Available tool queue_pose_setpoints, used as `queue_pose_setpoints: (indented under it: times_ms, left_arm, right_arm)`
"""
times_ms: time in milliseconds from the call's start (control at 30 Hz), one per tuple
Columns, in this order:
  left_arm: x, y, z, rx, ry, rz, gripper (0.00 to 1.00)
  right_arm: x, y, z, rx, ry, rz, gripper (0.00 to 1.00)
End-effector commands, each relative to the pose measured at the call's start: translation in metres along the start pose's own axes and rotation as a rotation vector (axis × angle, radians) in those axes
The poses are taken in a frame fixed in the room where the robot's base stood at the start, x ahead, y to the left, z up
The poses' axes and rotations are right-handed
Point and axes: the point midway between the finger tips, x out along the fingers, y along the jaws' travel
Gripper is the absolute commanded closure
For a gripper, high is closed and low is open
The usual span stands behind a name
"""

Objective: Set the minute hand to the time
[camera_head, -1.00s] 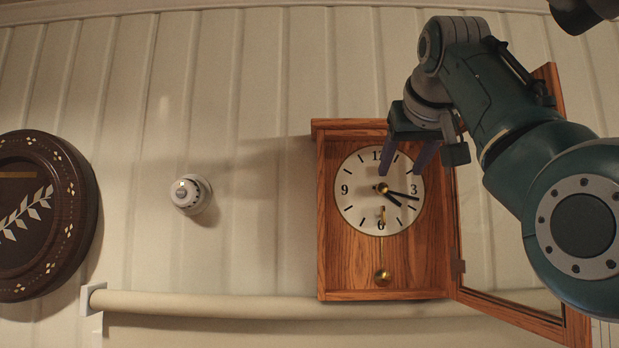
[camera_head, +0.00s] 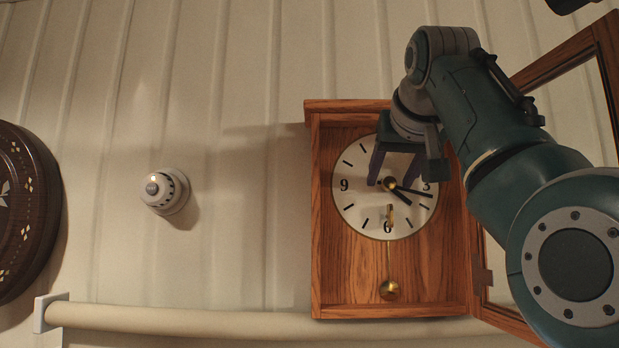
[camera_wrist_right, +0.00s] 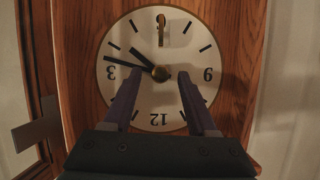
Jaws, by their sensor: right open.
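The clock's white face (camera_head: 360,205) sits in a wooden case. The long black minute hand (camera_head: 420,192) points just past the 3, and the shorter hour hand (camera_head: 401,197) points near the 4. The wrist view shows the face upside down, with the minute hand (camera_wrist_right: 120,62) reaching left near the 3. My right gripper (camera_head: 390,185) is open in front of the face's upper part. Contact cannot be told. The 12 is hidden in the head view. My left gripper is not in view.
The case's glass door (camera_head: 590,50) stands open at the right, behind my right arm. A brass pendulum (camera_head: 389,290) hangs below the face. A round white dial (camera_head: 160,190) is on the wall at left, above a pale horizontal rail (camera_head: 180,320). Bare wall lies between dial and clock.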

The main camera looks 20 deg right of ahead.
Motion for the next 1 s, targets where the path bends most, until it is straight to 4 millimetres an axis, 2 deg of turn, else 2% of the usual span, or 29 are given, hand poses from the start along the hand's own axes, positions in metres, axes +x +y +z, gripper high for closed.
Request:
queue_pose_setpoints:
  times_ms: [133, 633, 1000]
  left_arm:
    - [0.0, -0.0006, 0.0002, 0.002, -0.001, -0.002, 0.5]
    - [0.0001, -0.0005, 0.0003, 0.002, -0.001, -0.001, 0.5]
    - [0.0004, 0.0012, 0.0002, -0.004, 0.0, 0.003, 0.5]
  right_arm:
    - [0.0, -0.0001, 0.0, 0.0, 0.0, 0.0, 0.44]
    - [0.0001, 0.0001, -0.0002, -0.001, 0.0, 0.0, 1.0]
    - [0.0003, 0.0003, -0.0001, 0.003, 0.001, -0.001, 1.0]
